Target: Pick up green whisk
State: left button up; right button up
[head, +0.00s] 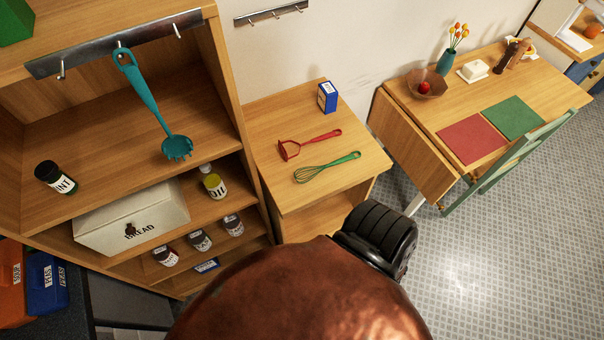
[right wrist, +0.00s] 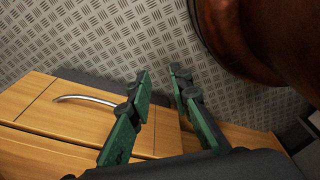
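The green whisk (head: 327,168) lies flat on the top of the low wooden cabinet (head: 351,193), with its wire head to the left and its handle to the upper right. It is in the head view only. My right gripper (right wrist: 161,75) shows in the right wrist view, with green and black fingers apart and nothing between them. It is over the patterned floor beside a wooden front with a curved metal handle (right wrist: 85,99). The whisk is not in that view. My left gripper is in neither view.
A red masher (head: 308,144) lies just behind the whisk, and a blue box (head: 327,97) stands farther back. A tall shelf (head: 231,110) with a hanging teal utensil (head: 155,100) borders the cabinet on the left. A dining table (head: 400,92) and a green chair (head: 515,155) are at right.

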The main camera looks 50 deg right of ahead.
aim_at(349, 157)
jog(key=k, duration=0.65)
jog(key=z, duration=1)
jog(key=i, duration=0.5)
jog(key=z, duration=0.05)
